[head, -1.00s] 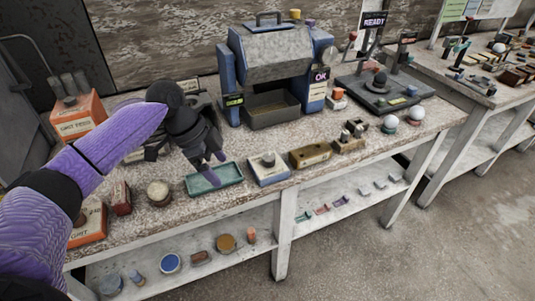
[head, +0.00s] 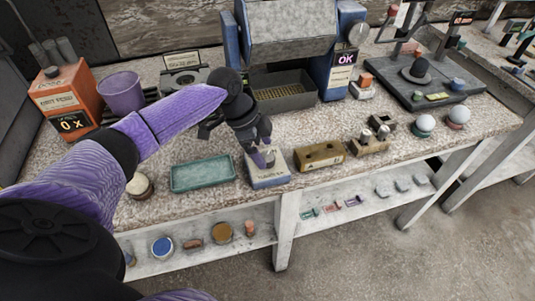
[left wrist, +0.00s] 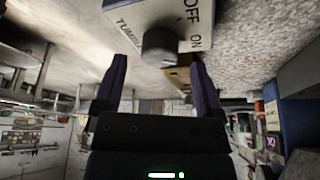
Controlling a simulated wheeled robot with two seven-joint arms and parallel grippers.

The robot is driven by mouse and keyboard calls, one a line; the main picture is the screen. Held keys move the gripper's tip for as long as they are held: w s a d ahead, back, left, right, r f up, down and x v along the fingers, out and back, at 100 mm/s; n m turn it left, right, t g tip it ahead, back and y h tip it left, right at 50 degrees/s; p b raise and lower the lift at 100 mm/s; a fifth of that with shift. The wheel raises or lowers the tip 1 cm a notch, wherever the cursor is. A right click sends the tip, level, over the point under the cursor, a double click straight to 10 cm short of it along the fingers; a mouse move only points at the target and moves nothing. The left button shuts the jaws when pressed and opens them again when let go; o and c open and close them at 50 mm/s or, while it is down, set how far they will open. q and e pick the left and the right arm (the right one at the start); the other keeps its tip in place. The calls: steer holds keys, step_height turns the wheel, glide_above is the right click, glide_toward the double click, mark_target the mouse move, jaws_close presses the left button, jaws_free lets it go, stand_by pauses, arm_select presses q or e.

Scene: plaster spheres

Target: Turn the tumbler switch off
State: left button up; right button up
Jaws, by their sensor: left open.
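The tumbler switch (head: 268,180) is a small white and blue box near the table's front edge, with its top mostly behind my left gripper (head: 263,160) in the head view. In the left wrist view the switch box (left wrist: 136,16) carries OFF and ON lettering and a dark knob (left wrist: 160,45). My left gripper (left wrist: 158,66) is open there, its two purple-black fingers pointing at the box. The knob shows between and just beyond the fingertips; I cannot tell whether they touch it. The knob's setting is unclear. My right gripper is not in view.
A teal tray (head: 202,175) lies left of the switch and a brown box (head: 320,156) right of it. A wooden block with pegs (head: 369,144) and white spheres (head: 426,123) stand further right. A blue machine (head: 290,52) stands behind, with a purple bucket (head: 122,92) at left.

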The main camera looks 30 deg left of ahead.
arm_select(q)
steer(key=shift+x, duration=0.95)
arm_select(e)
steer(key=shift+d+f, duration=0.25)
arm_select(q)
steer(key=shift+c, duration=0.3)
